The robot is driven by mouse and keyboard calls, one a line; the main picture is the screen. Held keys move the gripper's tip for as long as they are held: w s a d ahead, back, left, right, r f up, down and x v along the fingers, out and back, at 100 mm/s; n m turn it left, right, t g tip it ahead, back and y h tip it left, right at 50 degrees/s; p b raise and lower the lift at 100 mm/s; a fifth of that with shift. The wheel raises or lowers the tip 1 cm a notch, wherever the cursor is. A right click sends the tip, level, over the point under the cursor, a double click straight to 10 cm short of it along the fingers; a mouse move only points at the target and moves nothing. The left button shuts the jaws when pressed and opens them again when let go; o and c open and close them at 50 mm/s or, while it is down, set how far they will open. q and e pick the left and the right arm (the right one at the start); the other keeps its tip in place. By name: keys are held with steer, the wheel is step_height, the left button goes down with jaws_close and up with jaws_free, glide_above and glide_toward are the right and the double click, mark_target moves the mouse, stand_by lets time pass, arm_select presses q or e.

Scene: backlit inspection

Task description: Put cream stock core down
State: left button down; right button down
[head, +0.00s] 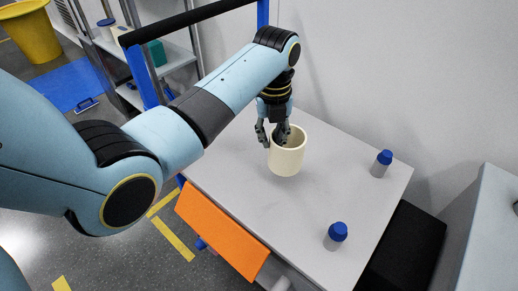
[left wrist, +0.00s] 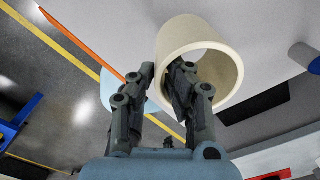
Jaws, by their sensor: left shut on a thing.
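The cream stock core (head: 288,163) is a hollow cylinder with its open end facing up, over the middle of the pale table (head: 226,170). My left gripper (head: 272,140) points down at its rim, shut on the wall. In the left wrist view, the gripper (left wrist: 163,78) has one finger inside the core (left wrist: 186,36) and the other outside it. I cannot tell whether the base of the core touches the table. My right gripper is not in view.
The tabletop around the core is clear.

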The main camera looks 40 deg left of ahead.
arm_select(q)
steer(key=a+f+b, duration=0.1)
steer(key=a+f, duration=0.3)
steer(key=f, duration=0.2)
steer(key=shift+w+a+f, duration=0.15)
steer(key=shift+a+f, duration=0.1)
steer(key=shift+f, duration=0.1)
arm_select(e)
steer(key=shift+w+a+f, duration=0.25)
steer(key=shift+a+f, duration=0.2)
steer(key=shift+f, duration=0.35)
arm_select(q)
steer(key=c, duration=1.4)
jaws_free()
steer(key=shift+f, duration=0.15)
steer(key=shift+o, duration=0.3)
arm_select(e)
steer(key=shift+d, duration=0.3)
